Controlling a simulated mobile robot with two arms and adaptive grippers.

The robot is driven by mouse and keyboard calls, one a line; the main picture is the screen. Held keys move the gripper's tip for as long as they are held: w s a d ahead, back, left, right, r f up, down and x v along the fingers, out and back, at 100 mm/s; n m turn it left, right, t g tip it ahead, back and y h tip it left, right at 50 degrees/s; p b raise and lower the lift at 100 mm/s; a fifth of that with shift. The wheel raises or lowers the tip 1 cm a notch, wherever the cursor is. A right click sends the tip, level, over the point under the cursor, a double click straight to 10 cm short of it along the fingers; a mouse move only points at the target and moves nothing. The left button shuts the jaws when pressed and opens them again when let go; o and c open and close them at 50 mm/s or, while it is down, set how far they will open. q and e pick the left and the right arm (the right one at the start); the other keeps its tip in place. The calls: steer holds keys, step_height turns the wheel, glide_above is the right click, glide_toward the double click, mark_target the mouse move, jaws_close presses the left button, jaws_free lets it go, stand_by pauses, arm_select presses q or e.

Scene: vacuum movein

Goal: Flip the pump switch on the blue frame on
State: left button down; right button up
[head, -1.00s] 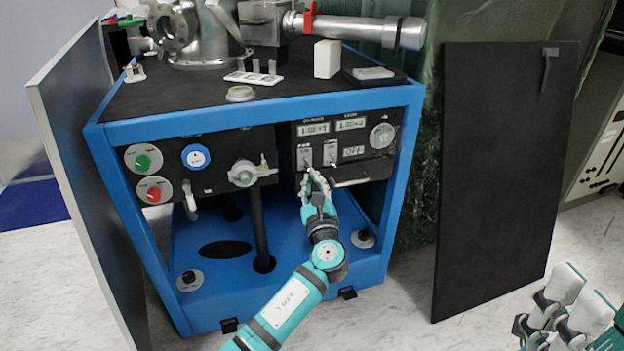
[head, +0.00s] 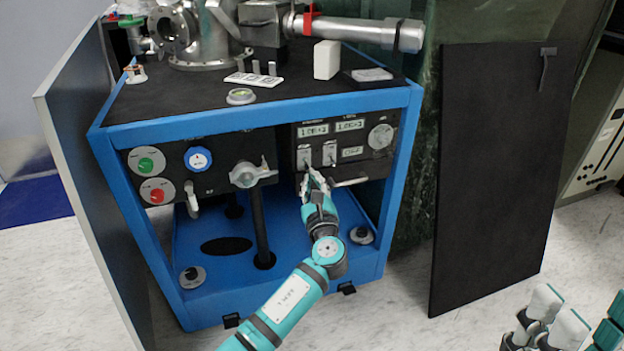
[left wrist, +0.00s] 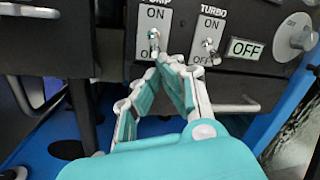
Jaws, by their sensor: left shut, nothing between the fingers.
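The blue frame (head: 240,118) holds a black control panel (head: 370,168). The pump switch (head: 304,156) is a small metal toggle on a light plate, left of the turbo switch (head: 330,153). My right gripper (head: 545,318) is low at the right, partly cut off.
The turbo switch sits close beside, with an OFF display (left wrist: 246,49) to its right. A handle bar (left wrist: 235,106) runs below the panel. A valve handle (head: 252,174) is to the left. A dark panel (head: 500,170) leans at the right, and a side panel (head: 85,160) stands at the left.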

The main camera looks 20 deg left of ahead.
arm_select(q)
steer(key=shift+r+p, duration=0.1)
steer(key=shift+p, duration=0.85)
steer(key=shift+d+g, duration=0.1)
steer(key=shift+g, duration=0.2)
